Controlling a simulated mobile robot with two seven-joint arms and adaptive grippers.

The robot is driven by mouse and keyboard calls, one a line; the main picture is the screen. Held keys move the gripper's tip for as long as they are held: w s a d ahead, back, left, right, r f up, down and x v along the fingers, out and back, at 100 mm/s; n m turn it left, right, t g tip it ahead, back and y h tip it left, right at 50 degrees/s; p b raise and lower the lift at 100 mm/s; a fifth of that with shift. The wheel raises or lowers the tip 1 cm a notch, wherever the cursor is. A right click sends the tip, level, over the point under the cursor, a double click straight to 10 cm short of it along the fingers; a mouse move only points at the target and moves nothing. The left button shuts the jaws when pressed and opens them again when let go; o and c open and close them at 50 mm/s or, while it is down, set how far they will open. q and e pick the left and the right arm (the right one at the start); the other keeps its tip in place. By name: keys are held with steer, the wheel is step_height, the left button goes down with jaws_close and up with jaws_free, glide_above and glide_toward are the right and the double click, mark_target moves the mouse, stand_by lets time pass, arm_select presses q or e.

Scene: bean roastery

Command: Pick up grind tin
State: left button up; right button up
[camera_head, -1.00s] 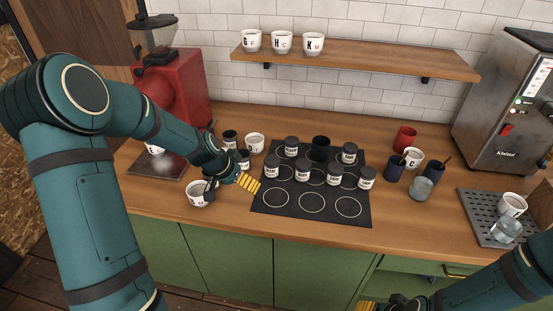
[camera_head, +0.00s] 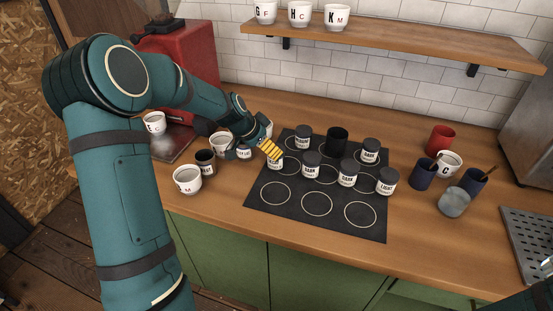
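Several small dark-lidded tins with white labels stand on the black mat (camera_head: 275,222). The labels are too small for me to tell surely which is the grind tin. The front row holds a tin at its left end (camera_head: 275,163), two middle tins (camera_head: 311,167) (camera_head: 348,175), and a right tin (camera_head: 387,183). Behind are two more tins (camera_head: 303,141) (camera_head: 370,151). My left gripper (camera_head: 271,149) has its yellow fingertips at the front-left tin, overlapping its top in the view. Its opening cannot be made out. My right gripper is out of frame.
A black canister (camera_head: 337,141) stands among the tins. White cups (camera_head: 187,180) (camera_head: 220,146) and a dark cup (camera_head: 205,162) crowd the counter left of the mat. Blue cups (camera_head: 423,173), a red cup (camera_head: 440,140) and a grey cup (camera_head: 454,203) stand right. The mat's front circles are empty.

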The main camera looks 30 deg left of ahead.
mark_target(274, 166)
arm_select(q)
steer(key=shift+w+r+x, duration=0.1)
steer(key=shift+w+x, duration=0.05)
steer(key=shift+x, duration=1.15)
steer(key=shift+w+r+x, duration=0.1)
steer(key=shift+w+x, duration=0.05)
steer(key=shift+x, duration=1.2)
steer(key=shift+w+r+x, duration=0.1)
steer(key=shift+w+x, duration=0.05)
steer(key=shift+x, duration=1.15)
steer(key=c, duration=1.3)
